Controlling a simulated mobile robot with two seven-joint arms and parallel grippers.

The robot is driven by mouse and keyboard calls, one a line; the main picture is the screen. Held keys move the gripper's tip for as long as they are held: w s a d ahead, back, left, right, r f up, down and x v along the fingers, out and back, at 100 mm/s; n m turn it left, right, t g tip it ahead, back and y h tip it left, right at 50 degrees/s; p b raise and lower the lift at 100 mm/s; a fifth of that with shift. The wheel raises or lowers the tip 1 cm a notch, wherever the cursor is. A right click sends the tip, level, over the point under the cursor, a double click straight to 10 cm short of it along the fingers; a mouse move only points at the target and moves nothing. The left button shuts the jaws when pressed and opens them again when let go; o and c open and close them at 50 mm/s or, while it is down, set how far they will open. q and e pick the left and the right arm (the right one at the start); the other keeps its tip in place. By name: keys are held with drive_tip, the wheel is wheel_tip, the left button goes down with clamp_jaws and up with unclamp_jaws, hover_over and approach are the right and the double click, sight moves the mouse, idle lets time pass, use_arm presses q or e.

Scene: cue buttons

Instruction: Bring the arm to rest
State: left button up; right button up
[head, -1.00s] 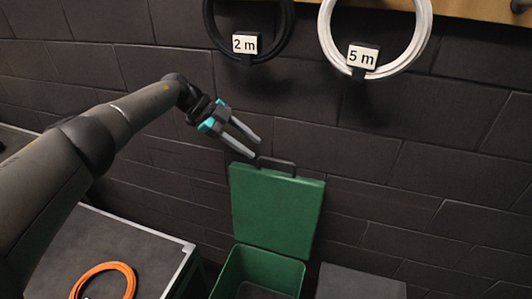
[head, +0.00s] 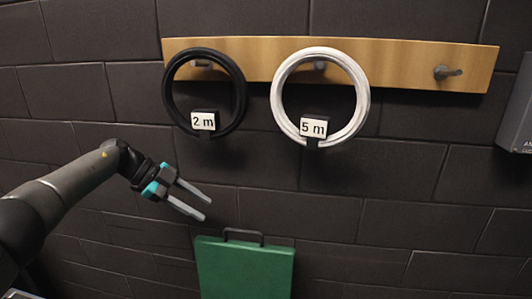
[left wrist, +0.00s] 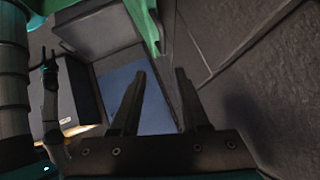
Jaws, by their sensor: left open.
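My left gripper (head: 207,204) is open and empty in the head view, held in front of the dark wall. It is above and left of the raised green lid (head: 245,268) and below the black cable coil. In the left wrist view its two fingers (left wrist: 158,80) stand apart with nothing between them. A green part, likely of the bin, shows at the top of that view (left wrist: 148,22). My right gripper does not show in the head view.
A wooden rail (head: 410,62) on the wall carries a black coil (head: 240,98) tagged 2 m and a white coil (head: 362,98) tagged 5 m. Its right peg (head: 446,72) is bare. A grey box (head: 515,105) is at the right edge. The wall between is clear.

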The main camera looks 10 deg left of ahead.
use_arm(q)
drive_tip(key=d+f+n+t+h, duration=0.25)
drive_tip(key=d+n+t, duration=0.6)
drive_tip(key=d, duration=1.25)
drive_tip(key=s+a+f+n+y, duration=0.9)
drive_tip(key=s+f+y, duration=0.2)
drive_tip(key=s, duration=0.3)
drive_tip(key=s+a+f+g, duration=0.2)
drive_tip(key=s+g, duration=0.2)
drive_tip(key=s, duration=0.6)
drive_tip(key=s+a+f+g, duration=0.2)
drive_tip(key=s+f+g, duration=0.1)
drive_tip(key=s, duration=0.7)
drive_tip(key=s+f+g+b, duration=0.2)
drive_tip(key=s+f, duration=0.1)
drive_tip(key=f, duration=2.2)
drive_tip(key=s+a+f+g+b, duration=0.1)
drive_tip(key=s+a+f, duration=0.1)
drive_tip(key=s+f, duration=1.2)
drive_tip(key=shift+s+a+f+y+b, duration=0.15)
drive_tip(key=shift+s+a+y+b, duration=0.3)
drive_tip(key=shift+s, duration=0.1)
